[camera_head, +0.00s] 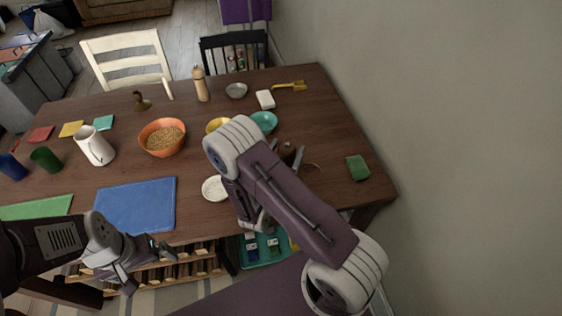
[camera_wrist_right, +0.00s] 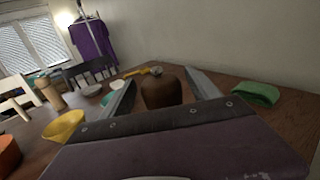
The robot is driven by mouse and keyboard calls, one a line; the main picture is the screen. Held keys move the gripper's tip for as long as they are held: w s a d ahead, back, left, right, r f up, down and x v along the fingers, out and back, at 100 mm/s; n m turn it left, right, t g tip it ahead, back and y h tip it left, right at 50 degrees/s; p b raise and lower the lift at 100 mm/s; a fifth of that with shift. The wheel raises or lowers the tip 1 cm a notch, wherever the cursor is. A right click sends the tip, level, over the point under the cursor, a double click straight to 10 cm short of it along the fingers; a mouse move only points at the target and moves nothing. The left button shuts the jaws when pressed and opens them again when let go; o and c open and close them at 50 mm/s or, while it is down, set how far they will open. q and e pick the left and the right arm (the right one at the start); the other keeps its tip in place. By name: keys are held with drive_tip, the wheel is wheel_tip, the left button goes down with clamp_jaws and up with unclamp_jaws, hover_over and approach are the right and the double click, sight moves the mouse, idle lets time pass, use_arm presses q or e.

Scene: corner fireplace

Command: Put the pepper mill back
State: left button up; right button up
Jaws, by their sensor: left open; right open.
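A tall, light wooden mill (camera_head: 201,85) stands upright near the far edge of the table, and it also shows at the left in the right wrist view (camera_wrist_right: 50,92). My right gripper (camera_head: 288,153) is open over the right part of the table. A dark brown rounded object (camera_wrist_right: 162,90) shows between its two fingers in the right wrist view; its lower part is hidden, and I cannot tell whether it is a second mill. My left gripper (camera_head: 148,267) is open and empty at the table's near edge, below the blue mat (camera_head: 136,204).
On the table (camera_head: 318,110) stand an orange bowl (camera_head: 162,138), a teal bowl (camera_head: 264,121), a yellow bowl (camera_head: 217,124), a white bowl (camera_head: 214,188) and a white jug (camera_head: 95,146). A green cloth (camera_head: 358,167) lies at the right, near the wall.

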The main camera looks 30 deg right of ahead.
drive_tip(key=v, duration=0.9)
drive_tip(key=s+d+f+m+g+y, duration=0.1)
drive_tip(key=s+d+m+g, duration=0.3)
drive_tip(key=s+m+g, duration=0.4)
drive_tip(key=s+d+f+m+g+y, duration=0.1)
drive_tip(key=s+d+m+g+y, duration=0.1)
drive_tip(key=s+d+m+g, duration=0.4)
drive_tip(key=s+a+f+m+g+y, duration=0.2)
drive_tip(key=s+a+m+y, duration=0.25)
drive_tip(key=a+m, duration=0.2)
drive_tip(key=w+a+r+m+t+y, duration=0.2)
drive_tip(key=w+a+m+t+y, duration=0.3)
drive_tip(key=w+a+m+y, duration=0.1)
drive_tip(key=shift+w+a+r, duration=0.2)
drive_tip(key=shift+w+a, duration=0.2)
drive_tip(key=shift+w, duration=0.45)
